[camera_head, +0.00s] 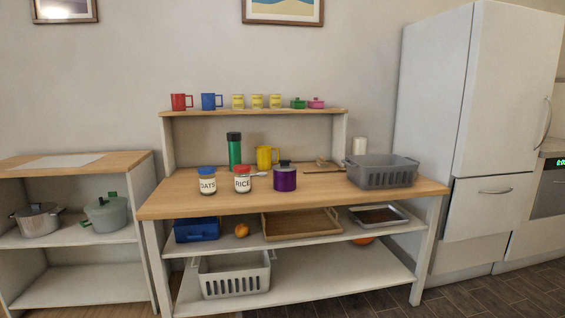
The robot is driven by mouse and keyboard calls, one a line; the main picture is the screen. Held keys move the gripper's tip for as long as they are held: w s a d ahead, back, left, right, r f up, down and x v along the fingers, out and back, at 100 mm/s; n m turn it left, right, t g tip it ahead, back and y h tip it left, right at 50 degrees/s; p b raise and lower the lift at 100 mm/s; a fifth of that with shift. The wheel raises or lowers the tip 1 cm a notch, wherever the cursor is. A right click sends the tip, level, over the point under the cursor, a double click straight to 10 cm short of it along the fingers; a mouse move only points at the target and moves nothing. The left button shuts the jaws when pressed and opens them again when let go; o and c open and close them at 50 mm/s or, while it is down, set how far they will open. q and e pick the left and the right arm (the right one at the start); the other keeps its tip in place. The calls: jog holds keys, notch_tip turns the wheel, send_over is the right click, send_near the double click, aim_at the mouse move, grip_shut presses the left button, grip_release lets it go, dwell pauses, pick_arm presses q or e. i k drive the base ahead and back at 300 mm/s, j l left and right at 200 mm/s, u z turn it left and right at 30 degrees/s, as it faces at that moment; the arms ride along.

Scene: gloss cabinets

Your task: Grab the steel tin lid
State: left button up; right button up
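No separate steel tin lid is clearly visible. A purple tin (285,181) stands on the wooden worktop, right of the rice jar, with a dark lid (285,164) on top. A steel pot (38,222) with a lid stands on the shelf of the left unit. I cannot tell whether either lid is the steel tin lid. Neither of my grippers is in view.
On the worktop (170,204) stand an oats jar (207,185), a rice jar (243,184), a green flask (234,153), a yellow mug (264,157) and a grey basket (383,172). The worktop's front left is clear. A refrigerator (480,90) stands at right.

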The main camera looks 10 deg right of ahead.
aim_at(284, 165)
jog(key=i+j, duration=0.15)
jog(key=i, duration=0.35)
jog(key=i+j+z, duration=0.1)
jog(key=i, duration=0.4)
jog(key=i+j, duration=0.3)
jog(key=i, duration=0.2)
jog(key=i+z, duration=0.05)
